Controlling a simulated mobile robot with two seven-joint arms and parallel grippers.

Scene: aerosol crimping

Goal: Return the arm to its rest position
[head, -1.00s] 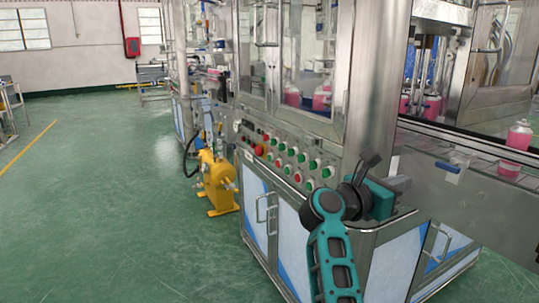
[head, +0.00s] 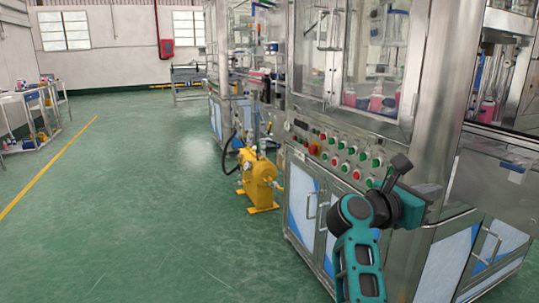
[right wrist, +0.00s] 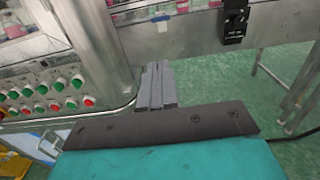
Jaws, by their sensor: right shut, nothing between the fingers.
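My right arm, teal and black, comes up from the bottom of the head view. Its gripper (head: 430,191) is at the right, in front of the machine's lower front corner. In the right wrist view the grey fingers (right wrist: 157,84) are together and empty, with the machine's metal edge behind them. Nothing is held. My left arm and gripper are not in view.
The steel crimping machine (head: 433,85) fills the right, with a button panel (head: 342,152). A yellow floor unit (head: 258,180) stands beside it. A white cart (head: 32,118) stands far left. The green floor (head: 130,200) at left and centre is clear.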

